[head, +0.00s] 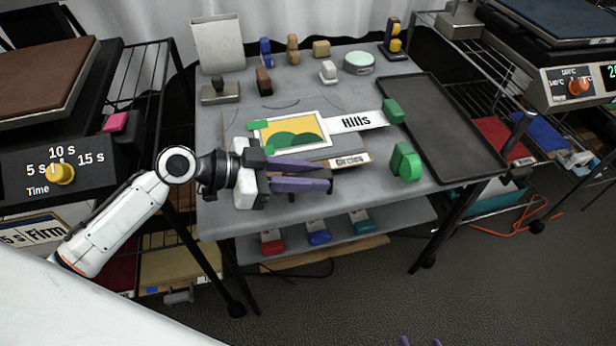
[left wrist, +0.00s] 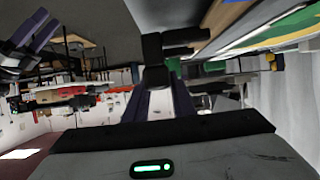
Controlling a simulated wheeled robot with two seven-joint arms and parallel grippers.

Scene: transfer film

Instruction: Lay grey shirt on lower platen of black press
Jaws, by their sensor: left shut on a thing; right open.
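My left gripper (head: 325,176) reaches in over the grey table with its purple fingers. It is shut on a small black piece (left wrist: 155,60), seen at the fingertips in the left wrist view; I cannot tell what it belongs to. A framed picture labelled Hills (head: 295,131) and a piece labelled Circles (head: 352,160) lie beside the fingers. Only the two purple fingertips of my right gripper (head: 420,342) show at the bottom edge, apart and empty. A dark press (head: 110,150) with a brown platen (head: 45,80) stands at the left. I cannot make out a grey shirt.
A second press (head: 575,87) stands at the far right. A black tray (head: 437,135) fills the table's right side. Green blocks (head: 405,162), stamps and a round tin (head: 359,63) stand on the table. A lower shelf (head: 385,218) holds coloured items. Floor at the lower right is clear.

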